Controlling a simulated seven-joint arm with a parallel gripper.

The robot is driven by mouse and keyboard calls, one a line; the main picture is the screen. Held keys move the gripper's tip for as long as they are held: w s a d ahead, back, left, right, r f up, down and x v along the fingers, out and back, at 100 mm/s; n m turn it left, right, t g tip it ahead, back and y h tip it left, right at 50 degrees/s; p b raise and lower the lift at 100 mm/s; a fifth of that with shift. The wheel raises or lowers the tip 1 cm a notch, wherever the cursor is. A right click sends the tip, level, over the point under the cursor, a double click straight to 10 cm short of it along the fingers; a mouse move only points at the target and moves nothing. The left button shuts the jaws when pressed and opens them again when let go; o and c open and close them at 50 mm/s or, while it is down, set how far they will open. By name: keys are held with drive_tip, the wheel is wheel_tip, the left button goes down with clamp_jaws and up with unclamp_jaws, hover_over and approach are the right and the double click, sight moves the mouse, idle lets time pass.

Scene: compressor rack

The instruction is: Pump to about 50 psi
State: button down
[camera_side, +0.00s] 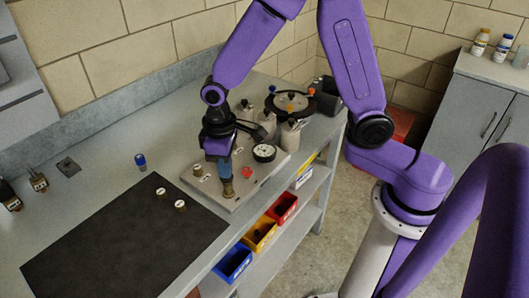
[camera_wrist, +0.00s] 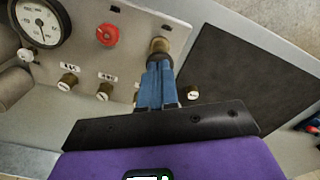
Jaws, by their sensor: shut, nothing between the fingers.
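My gripper (camera_side: 226,178) points down with its blue fingers together and nothing between them. The fingertips are right at a brass cylinder (camera_side: 228,192) on the front edge of the grey panel (camera_side: 215,200). In the wrist view the brass cylinder (camera_wrist: 160,45) shows just beyond the fingertips (camera_wrist: 159,62); I cannot tell whether they touch it. A round white gauge (camera_side: 264,152) stands on the panel and shows in the wrist view (camera_wrist: 40,22), too small to read surely. A red knob (camera_side: 247,172) sits between gauge and cylinder. Labelled brass knobs (camera_wrist: 68,81) (camera_wrist: 104,91) are also on the panel.
A dark mat (camera_side: 125,240) covers the front left, with two white-topped brass pieces (camera_side: 161,192) (camera_side: 180,206) at its edge. A blue-topped item (camera_side: 140,162) stands behind it. Canisters (camera_side: 291,133) and a round black pot (camera_side: 290,103) stand behind the panel. Coloured bins (camera_side: 232,263) hang below.

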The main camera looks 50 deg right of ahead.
drive_tip(key=shift+r, duration=1.95)
drive_tip(key=shift+f, duration=0.15)
idle(0.6)
drive_tip(key=shift+r, duration=0.2)
wheel_tip(320, 180, up, 5)
drive_tip(key=shift+f, duration=0.1)
idle(0.7)
drive_tip(key=s+d+n, duration=0.3)
drive_tip(key=s+d, duration=0.2)
drive_tip(key=s, duration=0.6)
drive_tip(key=s+d+n, duration=0.3)
drive_tip(key=s+d, duration=0.2)
drive_tip(key=s, duration=0.6)
drive_tip(key=shift+r+n, duration=0.2)
drive_tip(key=shift+n, duration=0.1)
